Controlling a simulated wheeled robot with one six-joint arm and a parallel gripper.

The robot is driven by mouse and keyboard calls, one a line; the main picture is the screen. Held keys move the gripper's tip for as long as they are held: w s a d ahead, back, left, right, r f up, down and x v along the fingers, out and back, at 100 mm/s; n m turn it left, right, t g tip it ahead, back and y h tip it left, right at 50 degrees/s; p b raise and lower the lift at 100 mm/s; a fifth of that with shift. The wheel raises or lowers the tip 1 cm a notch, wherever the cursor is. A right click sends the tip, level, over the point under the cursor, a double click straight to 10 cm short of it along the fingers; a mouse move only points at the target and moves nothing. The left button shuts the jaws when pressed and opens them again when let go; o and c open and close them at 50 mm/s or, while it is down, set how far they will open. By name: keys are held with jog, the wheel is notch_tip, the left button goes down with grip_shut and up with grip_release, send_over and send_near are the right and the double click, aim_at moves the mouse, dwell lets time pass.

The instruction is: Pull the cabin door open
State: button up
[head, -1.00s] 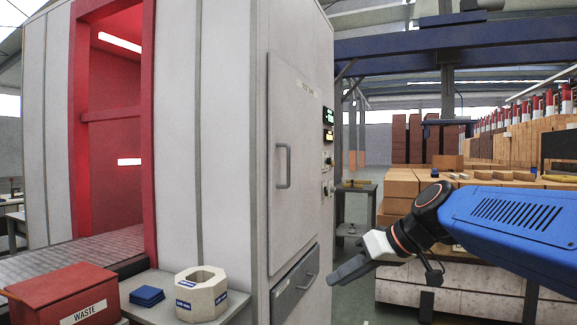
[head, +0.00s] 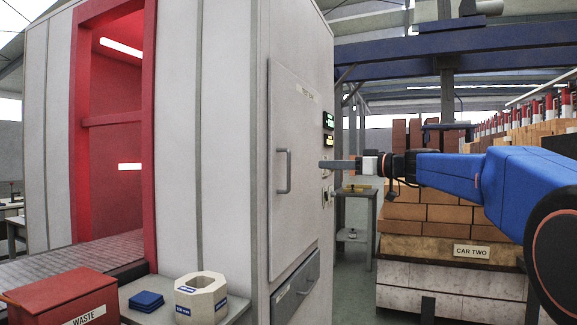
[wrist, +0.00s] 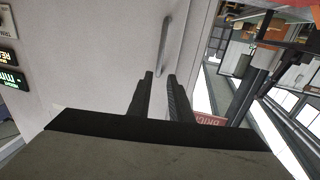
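The cabin door (head: 297,215) is a pale grey panel on the cabin's side and looks shut, flush with the wall. Its grey bar handle (head: 283,170) stands upright near the door's left edge. My gripper (head: 321,166) is level with the handle and to its right, pointing left. In the wrist view my gripper (wrist: 160,75) shows its two dark fingers apart with nothing between them. The handle (wrist: 164,46) is ahead of the fingertips there, roughly in line with the gap. The fingers do not appear to touch it.
A control panel with lit displays (head: 328,140) and knobs is right of the door. A drawer (head: 296,287) is below it. A red waste bin (head: 62,302), blue pads (head: 146,299) and a pale octagonal block (head: 201,296) are at lower left. Stacked bricks (head: 430,212) stand behind my arm.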

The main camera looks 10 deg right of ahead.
send_over(288, 187)
jog(key=shift+w+d, duration=0.1)
jog(key=shift+w, duration=0.2)
dwell(0.4)
grip_shut()
